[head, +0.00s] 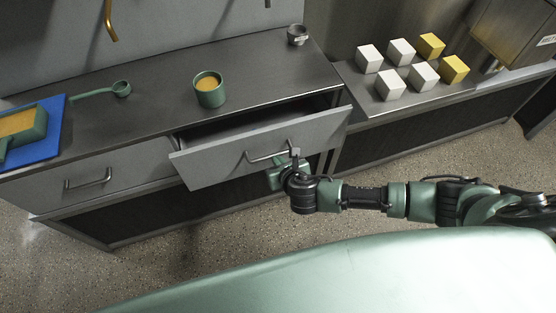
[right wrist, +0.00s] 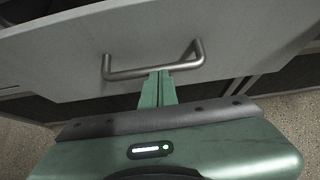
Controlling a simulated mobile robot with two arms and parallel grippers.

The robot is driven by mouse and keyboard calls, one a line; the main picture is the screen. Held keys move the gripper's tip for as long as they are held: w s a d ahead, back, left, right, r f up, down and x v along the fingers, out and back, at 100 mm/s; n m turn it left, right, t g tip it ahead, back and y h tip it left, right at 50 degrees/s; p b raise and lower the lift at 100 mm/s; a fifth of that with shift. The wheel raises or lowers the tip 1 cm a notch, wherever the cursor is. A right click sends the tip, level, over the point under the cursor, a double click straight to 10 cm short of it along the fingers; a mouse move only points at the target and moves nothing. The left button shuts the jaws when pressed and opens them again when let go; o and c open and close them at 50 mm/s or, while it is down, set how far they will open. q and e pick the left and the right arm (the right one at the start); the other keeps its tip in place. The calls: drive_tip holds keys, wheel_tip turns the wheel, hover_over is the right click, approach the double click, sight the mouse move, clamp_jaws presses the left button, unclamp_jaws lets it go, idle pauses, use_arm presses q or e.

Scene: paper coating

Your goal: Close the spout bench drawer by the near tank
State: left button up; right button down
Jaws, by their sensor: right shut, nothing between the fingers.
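The spout bench drawer (head: 222,160) is pulled out of the grey bench, and its dark inside shows behind the front panel. Its bar handle (head: 268,157) is on the front; the handle also shows in the right wrist view (right wrist: 150,72). My right gripper (head: 293,157) is at the drawer front, by the right end of the handle. In the right wrist view its fingers (right wrist: 160,75) are together with nothing between them, just at or under the handle bar; I cannot tell if they touch it. My left gripper is not in view.
A closed drawer (head: 95,186) is at left. White and yellow cubes (head: 392,85) sit at right.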

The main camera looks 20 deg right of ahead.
sight(270, 139)
drive_tip(key=w, duration=0.8)
drive_tip(key=shift+w+a, duration=0.2)
drive_tip(key=shift+w, duration=0.35)
drive_tip(key=shift+r, duration=0.1)
drive_tip(key=shift+s+d, duration=0.1)
